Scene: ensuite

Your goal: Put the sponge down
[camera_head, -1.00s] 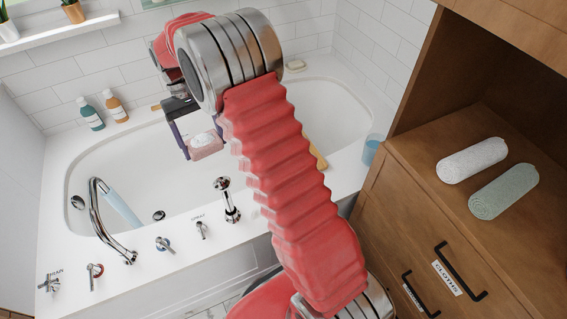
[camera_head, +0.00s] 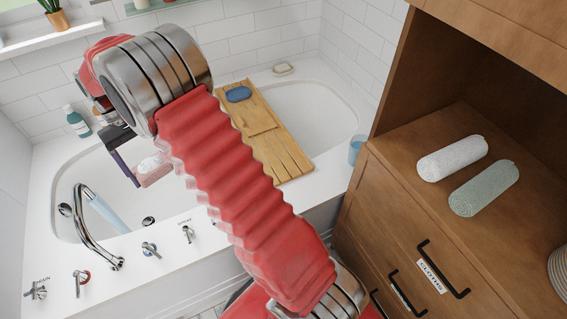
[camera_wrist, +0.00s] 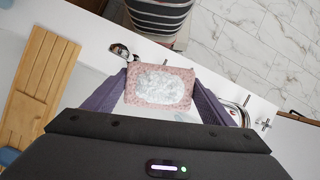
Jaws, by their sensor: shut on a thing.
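The sponge (camera_wrist: 159,88) is pink with a white, foamy-looking patch on its face. In the wrist view it sits between the two purple fingers of my gripper (camera_wrist: 160,95), which are shut on its sides. In the head view the sponge (camera_head: 152,171) shows as a small pink block at the end of my gripper (camera_head: 130,165), above the bathtub (camera_head: 185,211). It is held up in the air, apart from the tub's surfaces. My red arm hides part of the tub in the head view.
A wooden bath board (camera_head: 285,150) lies across the tub, bearing a blue oval item (camera_head: 238,94). A soap bar (camera_head: 283,69) and a blue cup (camera_head: 356,150) stand on the rim. Chrome taps (camera_head: 151,249) line the front rim. Rolled towels (camera_head: 452,158) lie on the wooden cabinet at right.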

